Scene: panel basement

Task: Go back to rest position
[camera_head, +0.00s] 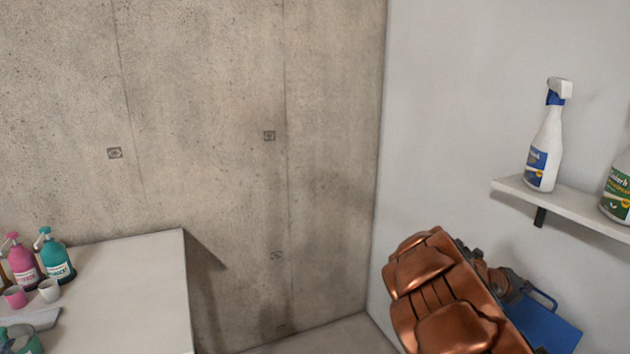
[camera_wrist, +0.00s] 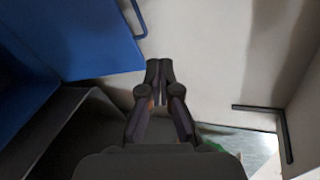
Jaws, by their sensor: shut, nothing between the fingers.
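My gripper (camera_wrist: 160,72) is shut and empty in the wrist view, its two dark fingertips together in front of a pale wall. In the head view my copper-coloured arm reaches in from the lower right, and the dark gripper end is partly hidden behind it. A blue panel (camera_head: 548,328) shows just beyond the gripper there. In the wrist view a blue panel with a loop handle (camera_wrist: 98,42) stands close to the left of the fingers, apart from them.
A wall shelf (camera_head: 565,207) at right holds a white spray bottle (camera_head: 545,148) and a green-labelled bottle (camera_head: 617,190). A shelf bracket (camera_wrist: 286,135) shows at right in the wrist view. A white table (camera_head: 125,285) with bottles and cups stands left. The middle floor (camera_head: 330,338) looks clear.

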